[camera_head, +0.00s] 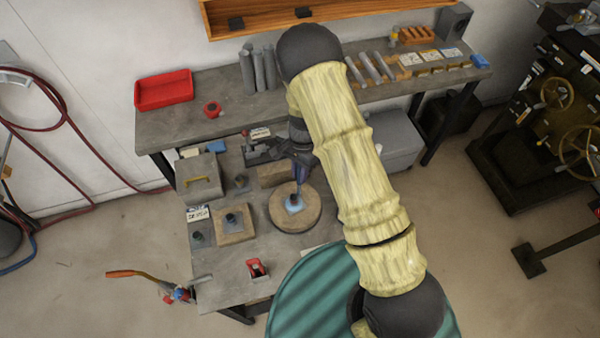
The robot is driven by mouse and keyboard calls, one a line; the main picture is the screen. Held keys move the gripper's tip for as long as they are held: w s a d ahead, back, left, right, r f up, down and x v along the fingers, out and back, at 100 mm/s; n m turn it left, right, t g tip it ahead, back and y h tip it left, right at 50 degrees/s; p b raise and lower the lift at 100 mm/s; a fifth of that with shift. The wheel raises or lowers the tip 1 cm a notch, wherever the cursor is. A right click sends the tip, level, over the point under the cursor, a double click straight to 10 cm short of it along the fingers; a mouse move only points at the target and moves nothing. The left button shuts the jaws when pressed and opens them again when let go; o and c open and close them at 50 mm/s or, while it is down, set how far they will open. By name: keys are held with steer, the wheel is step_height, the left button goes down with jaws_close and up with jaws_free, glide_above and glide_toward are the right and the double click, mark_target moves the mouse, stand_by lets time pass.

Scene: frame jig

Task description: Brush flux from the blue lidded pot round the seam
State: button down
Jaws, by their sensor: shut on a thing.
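My gripper (299,163) is above the lower table, partly hidden by my own arm. It is shut on a dark blue, slim thing (302,174), perhaps the brush handle, that slants down. Below it is a round tan board (283,219) with a small light blue piece (294,207) near its middle. A dark part stands at that piece; whether the held thing touches it I cannot tell. A small blue object (216,146) is at the table's back left; I cannot tell whether it is the lidded pot. The seam is too small to make out.
A red item (257,269) lies at the front. A red tray (164,90) stands on the back bench. My arm crosses the right side.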

steer(key=shift+s+d, duration=0.25)
steer(key=shift+s, duration=0.35)
steer(key=shift+s+d, duration=0.2)
steer(key=shift+s, duration=0.35)
steer(key=shift+s+d, duration=0.2)
steer(key=shift+s, duration=0.4)
steer(key=shift+s+d, duration=0.2)
steer(key=shift+s, duration=0.4)
step_height(320, 180, up, 7)
steer(key=p, duration=0.5)
stand_by(0.3)
